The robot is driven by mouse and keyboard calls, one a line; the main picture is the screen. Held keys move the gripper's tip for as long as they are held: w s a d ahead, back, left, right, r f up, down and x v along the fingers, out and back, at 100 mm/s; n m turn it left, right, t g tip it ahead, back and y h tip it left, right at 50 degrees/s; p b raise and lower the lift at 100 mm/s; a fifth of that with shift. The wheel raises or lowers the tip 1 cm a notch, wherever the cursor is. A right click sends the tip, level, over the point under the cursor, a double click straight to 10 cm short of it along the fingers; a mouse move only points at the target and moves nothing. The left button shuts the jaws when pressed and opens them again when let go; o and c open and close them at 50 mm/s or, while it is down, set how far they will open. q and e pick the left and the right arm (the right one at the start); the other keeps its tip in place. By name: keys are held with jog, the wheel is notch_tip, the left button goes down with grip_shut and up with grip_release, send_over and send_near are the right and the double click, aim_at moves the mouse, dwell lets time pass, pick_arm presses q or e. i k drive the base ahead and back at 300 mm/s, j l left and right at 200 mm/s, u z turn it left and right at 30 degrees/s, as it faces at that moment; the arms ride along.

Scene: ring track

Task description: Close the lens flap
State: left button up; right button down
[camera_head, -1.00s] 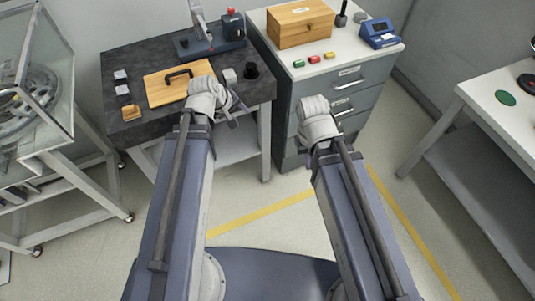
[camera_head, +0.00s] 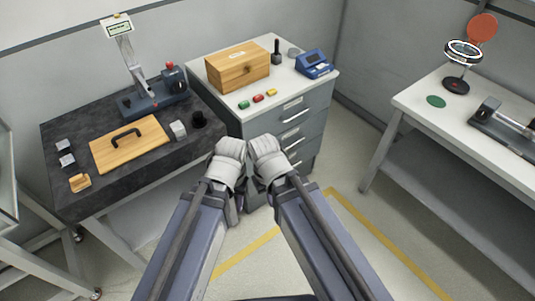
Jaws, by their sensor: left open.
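The lens flap, a red-orange disc (camera_head: 482,28), stands raised at the far edge of the ring lens (camera_head: 463,53), swung up off it. The lens has a white-lit ring in a dark frame on a dark round base (camera_head: 456,86), on the right-hand white bench. My left gripper (camera_head: 236,207) is open, low in front of the drawer cabinet, far left of the lens and mostly hidden by its own wrist. My right gripper is hidden behind its wrist, beside the left one.
The white bench (camera_head: 425,98) also holds a green disc (camera_head: 436,101) and a grey device (camera_head: 505,122). A drawer cabinet (camera_head: 296,118) with a wooden box (camera_head: 238,68) stands ahead. A dark table (camera_head: 75,185) is at left. Floor between cabinet and bench is clear.

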aim_at(483, 28)
jog(key=z, duration=1.5)
jog(key=i+l, duration=0.1)
jog(key=i, duration=1.7)
jog(key=j+u, duration=0.05)
jog(key=j, duration=0.05)
